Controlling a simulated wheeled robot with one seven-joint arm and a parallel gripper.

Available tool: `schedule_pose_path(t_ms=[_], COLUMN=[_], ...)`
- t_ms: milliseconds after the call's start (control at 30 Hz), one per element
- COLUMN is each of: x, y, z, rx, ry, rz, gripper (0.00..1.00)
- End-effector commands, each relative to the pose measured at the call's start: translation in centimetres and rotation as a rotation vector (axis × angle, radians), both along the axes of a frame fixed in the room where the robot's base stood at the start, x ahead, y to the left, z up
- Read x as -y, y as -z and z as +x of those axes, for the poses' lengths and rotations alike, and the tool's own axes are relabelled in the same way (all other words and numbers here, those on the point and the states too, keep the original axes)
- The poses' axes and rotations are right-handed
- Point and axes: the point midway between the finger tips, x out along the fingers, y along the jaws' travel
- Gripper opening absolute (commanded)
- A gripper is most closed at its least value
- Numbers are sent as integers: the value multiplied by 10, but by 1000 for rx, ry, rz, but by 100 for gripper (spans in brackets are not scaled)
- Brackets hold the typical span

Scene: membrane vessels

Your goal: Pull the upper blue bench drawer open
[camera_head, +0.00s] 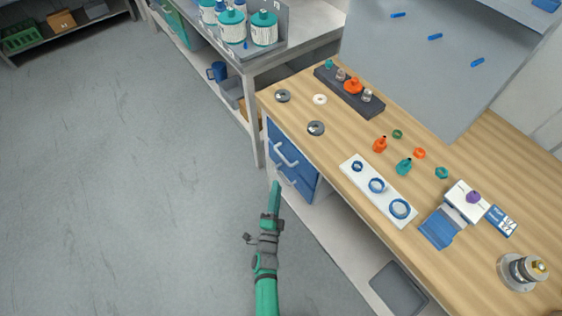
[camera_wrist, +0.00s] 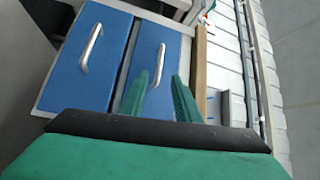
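The upper blue drawer (camera_head: 292,149) sits just under the wooden bench top and looks shut. In the wrist view it is the right-hand blue front (camera_wrist: 170,38), beside the bench edge. I cannot tell whether a finger touches the handle. In the head view my gripper (camera_head: 276,188) is in front of the drawers.
The wooden bench top (camera_head: 330,150) carries rings, small bottles, a white strip (camera_head: 360,180) and a dark rack (camera_head: 345,92). A grey tray (camera_head: 398,289) is on the shelf below. A grey table (camera_head: 300,45) stands behind left. The floor (camera_head: 130,190) to the left is clear.

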Motion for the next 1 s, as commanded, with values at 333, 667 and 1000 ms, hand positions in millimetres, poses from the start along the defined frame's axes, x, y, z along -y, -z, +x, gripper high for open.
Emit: schedule_pose_path(t_ms=[333, 667, 1000], x=[5, 13, 17], y=[-4, -12, -15], z=[36, 92, 119], rx=[18, 17, 14], ry=[2, 1, 1], rz=[38, 37, 36], gripper=[30, 30, 30])
